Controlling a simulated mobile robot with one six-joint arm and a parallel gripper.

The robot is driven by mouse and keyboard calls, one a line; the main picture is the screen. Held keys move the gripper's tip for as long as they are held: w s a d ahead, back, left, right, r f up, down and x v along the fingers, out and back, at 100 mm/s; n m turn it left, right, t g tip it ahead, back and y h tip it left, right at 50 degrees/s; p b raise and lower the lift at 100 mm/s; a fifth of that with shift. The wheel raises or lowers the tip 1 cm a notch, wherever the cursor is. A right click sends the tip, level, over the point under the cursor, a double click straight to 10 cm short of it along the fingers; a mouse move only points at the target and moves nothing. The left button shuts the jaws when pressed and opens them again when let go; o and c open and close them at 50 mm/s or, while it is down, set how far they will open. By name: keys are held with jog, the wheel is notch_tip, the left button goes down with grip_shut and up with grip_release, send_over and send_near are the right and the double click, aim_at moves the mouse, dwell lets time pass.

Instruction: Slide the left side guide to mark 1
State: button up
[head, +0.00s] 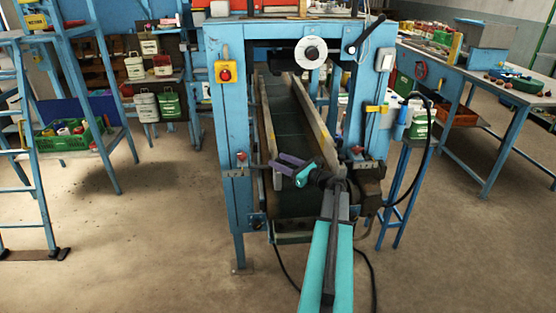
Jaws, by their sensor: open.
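The left side guide (266,125) is a long narrow rail along the left of the dark conveyor belt (288,118) inside the blue machine frame. Its near end is partly covered by my gripper (278,162). The right side guide (314,117) runs along the belt's other side. My gripper reaches in from the lower right, its purple fingers open and pointing left at the left guide's near end. I cannot tell whether they touch it. A red knob (241,157) sits on a bracket on the left post. Mark 1 is not readable here.
A red stop button on a yellow box (225,71) is on the left post. A second red knob (357,150) is on the right post, beside my arm. A black cable hangs at right. A blue ladder (40,190) stands at left. The floor in front is mostly clear.

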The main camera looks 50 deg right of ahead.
jog(key=shift+w, duration=0.75)
grip_shut()
